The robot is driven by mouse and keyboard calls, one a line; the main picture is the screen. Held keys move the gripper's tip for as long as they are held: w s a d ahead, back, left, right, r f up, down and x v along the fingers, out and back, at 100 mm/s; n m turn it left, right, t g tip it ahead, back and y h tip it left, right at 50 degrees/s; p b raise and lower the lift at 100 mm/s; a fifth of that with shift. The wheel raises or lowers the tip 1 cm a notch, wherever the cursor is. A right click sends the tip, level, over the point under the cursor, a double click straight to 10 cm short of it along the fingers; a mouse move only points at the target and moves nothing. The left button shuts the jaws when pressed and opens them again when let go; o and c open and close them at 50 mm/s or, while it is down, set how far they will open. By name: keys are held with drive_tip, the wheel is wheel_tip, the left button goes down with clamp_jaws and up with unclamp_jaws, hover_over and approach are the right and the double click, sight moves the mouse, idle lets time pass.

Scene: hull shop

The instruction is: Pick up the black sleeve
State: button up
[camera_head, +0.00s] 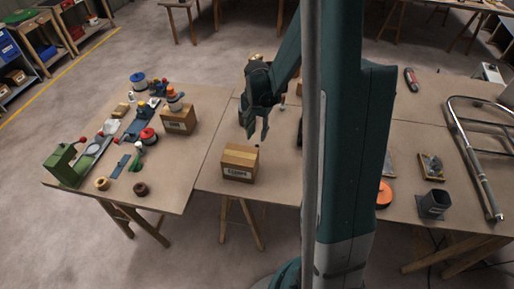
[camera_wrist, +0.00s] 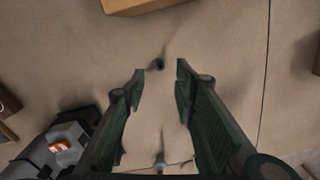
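My gripper (camera_head: 254,132) points down above the table behind that box. In the wrist view my gripper (camera_wrist: 161,70) is open, with a clear gap between the fingers and nothing held. The height of the fingertips over the sleeve is hard to tell.
The cardboard box (camera_head: 239,164) is close to the sleeve; its edge shows in the wrist view (camera_wrist: 150,4). A square dark tube (camera_head: 434,204) stands on the right table. Bare tabletop surrounds the sleeve.

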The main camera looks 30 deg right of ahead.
sight(257, 146)
drive_tip(key=shift+f, duration=0.85)
drive_tip(key=shift+f, duration=0.1)
drive_tip(key=shift+f+b, duration=0.65)
drive_tip(key=shift+f, duration=1.85)
drive_tip(key=shift+c, duration=0.7)
drive_tip(key=c, duration=0.7)
